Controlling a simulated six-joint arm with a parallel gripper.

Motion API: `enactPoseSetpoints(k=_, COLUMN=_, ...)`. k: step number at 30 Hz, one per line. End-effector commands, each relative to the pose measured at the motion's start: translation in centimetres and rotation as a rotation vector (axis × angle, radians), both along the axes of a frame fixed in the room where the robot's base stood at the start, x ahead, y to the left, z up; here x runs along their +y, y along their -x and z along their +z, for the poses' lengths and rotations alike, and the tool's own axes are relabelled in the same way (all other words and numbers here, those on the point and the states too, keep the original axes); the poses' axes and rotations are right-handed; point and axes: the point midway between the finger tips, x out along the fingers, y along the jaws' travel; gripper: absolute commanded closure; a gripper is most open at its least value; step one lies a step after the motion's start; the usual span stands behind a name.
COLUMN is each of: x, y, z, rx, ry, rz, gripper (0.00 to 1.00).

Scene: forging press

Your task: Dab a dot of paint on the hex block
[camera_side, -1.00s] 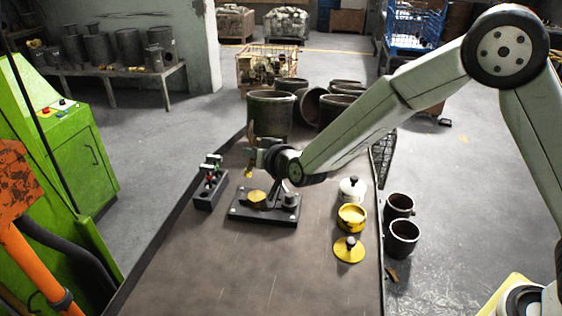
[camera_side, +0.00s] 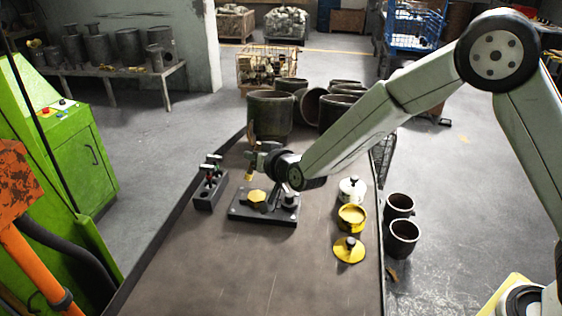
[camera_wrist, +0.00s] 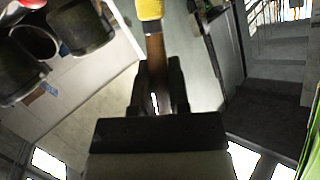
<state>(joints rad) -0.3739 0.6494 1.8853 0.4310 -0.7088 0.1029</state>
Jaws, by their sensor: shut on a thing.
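The hex block (camera_side: 257,197) is a small golden-yellow hexagonal piece. It lies on a dark fixture plate (camera_side: 250,217) on the brown table, in the side view. My gripper (camera_side: 256,156) is shut on a brush (camera_side: 249,177), with its yellow end pointing down above the hex block and a gap between them. In the wrist view, the gripper fingers (camera_wrist: 160,88) clasp the brush's wooden handle (camera_wrist: 156,48), with the yellow end (camera_wrist: 150,9) at the top edge. An open yellow paint pot (camera_side: 352,218) stands to the right.
A dark rack (camera_side: 208,192) with red- and green-marked items stands left of the fixture. A white lidded pot (camera_side: 352,189) and a yellow lid (camera_side: 349,251) are near the yellow pot. Large dark pots (camera_side: 270,115) stand at the back. The table's front is clear.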

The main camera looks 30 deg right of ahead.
Motion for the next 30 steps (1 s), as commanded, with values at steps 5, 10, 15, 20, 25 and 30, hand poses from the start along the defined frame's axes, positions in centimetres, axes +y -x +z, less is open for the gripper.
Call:
enactPoseSetpoints(k=5, x=0.0, y=0.0, z=-1.8, rx=0.002, ry=0.002, rz=0.000, gripper=1.00)
enactPoseSetpoints(k=10, x=0.0, y=0.0, z=-3.3, rx=0.002, ry=0.002, rz=0.001, gripper=1.00)
enactPoseSetpoints(k=15, x=0.0, y=0.0, z=-4.8, rx=0.000, ry=0.001, rz=0.000, gripper=1.00)
enactPoseSetpoints(k=20, x=-0.5, y=-0.1, z=-6.1, rx=-0.001, ry=0.001, rz=-0.001, gripper=1.00)
enactPoseSetpoints(k=25, x=-2.1, y=-0.4, z=-6.3, rx=0.000, ry=0.001, rz=-0.002, gripper=1.00)
enactPoseSetpoints(k=30, x=-3.6, y=-0.7, z=-6.3, rx=0.000, ry=0.001, rz=-0.002, gripper=1.00)
